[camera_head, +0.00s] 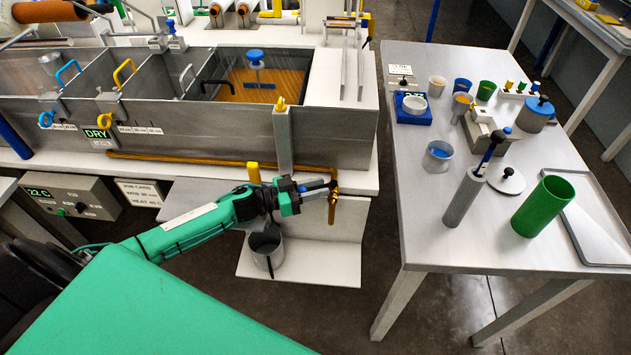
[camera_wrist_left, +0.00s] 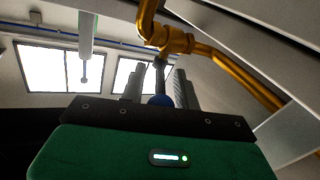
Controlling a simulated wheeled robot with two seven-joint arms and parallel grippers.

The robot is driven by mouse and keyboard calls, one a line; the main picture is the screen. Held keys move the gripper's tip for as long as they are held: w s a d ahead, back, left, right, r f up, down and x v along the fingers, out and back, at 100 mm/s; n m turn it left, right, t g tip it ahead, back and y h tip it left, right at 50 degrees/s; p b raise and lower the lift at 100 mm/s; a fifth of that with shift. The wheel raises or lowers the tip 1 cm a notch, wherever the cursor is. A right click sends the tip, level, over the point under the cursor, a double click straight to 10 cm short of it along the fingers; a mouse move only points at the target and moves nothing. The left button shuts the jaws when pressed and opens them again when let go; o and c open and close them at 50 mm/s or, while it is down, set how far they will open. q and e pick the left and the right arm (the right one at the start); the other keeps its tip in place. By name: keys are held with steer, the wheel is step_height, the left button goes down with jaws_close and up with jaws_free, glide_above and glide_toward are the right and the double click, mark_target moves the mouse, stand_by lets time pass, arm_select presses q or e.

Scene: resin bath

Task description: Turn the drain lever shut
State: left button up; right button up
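The brass drain valve (camera_head: 333,199) stands at the right end of the brass pipe below the tank; it also shows at the top of the left wrist view (camera_wrist_left: 172,40). Its drain lever (camera_wrist_left: 159,74) is a dark rod with a blue knob, pointing from the valve toward my palm. My left gripper (camera_head: 322,187) is at the valve. In the left wrist view its two fingers (camera_wrist_left: 158,88) lie on either side of the lever and knob. Whether they press on it is unclear. My right gripper is in neither view.
A grey pot (camera_head: 266,250) stands on the low white shelf (camera_head: 310,266) under my left wrist. The tank wall (camera_head: 215,132) rises behind the pipe (camera_head: 190,158). A side table (camera_head: 420,238) with cups and a green cylinder (camera_head: 542,206) is at right, across open floor.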

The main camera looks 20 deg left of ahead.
mark_target(315, 187)
arm_select(q)
step_height(315, 187, up, 20)
stand_by(0.4)
